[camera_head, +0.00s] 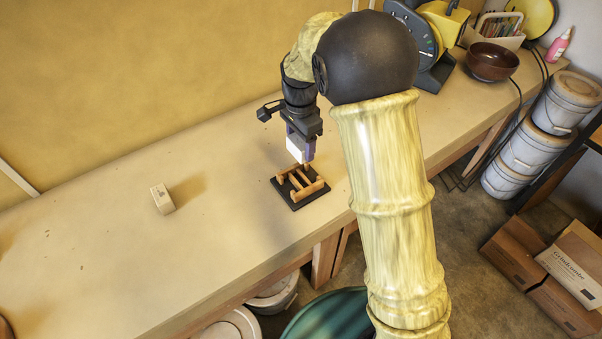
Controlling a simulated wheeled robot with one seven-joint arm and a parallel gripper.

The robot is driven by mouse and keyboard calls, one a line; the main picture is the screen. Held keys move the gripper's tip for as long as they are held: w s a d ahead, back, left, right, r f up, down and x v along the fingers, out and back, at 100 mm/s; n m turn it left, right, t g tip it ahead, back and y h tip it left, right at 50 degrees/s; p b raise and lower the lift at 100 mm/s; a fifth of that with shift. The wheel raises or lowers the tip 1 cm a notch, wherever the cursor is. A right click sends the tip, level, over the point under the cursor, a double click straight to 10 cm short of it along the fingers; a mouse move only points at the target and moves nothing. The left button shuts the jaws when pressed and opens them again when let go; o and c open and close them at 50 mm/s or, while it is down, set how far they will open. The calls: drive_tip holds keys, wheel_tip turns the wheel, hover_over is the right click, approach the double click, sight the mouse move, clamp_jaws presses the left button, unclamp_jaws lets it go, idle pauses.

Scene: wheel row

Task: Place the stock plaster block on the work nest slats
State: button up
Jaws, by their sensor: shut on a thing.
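My gripper (301,154), with purple fingers, hangs above the work nest (293,205). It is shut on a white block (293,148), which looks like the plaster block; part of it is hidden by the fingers. The nest is a dark square base with several orange-brown wooden slats and short pegs. The held block is over the back part of the nest; I cannot tell whether it touches the slats. A second pale block (162,199) with a small dark mark stands on the bench to the left, apart from the nest.
The wooden bench (110,245) is mostly clear around the nest and left of it. A brown bowl (493,61), a yellow and grey machine (432,40) and a caddy of pens (499,28) stand at the far right. My arm hides the bench right of the nest.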

drive_tip(key=shift+s+a, duration=0.1)
drive_tip(key=shift+s, duration=0.3)
hover_over(300, 183)
wheel_tip(300, 183, down, 6)
drive_tip(key=shift+f, duration=0.1)
drive_tip(key=shift+f, duration=1.8)
drive_tip(key=shift+f, duration=0.15)
drive_tip(key=o, duration=1)
drive_tip(key=shift+s, duration=0.1)
drive_tip(key=shift+o, duration=0.2)
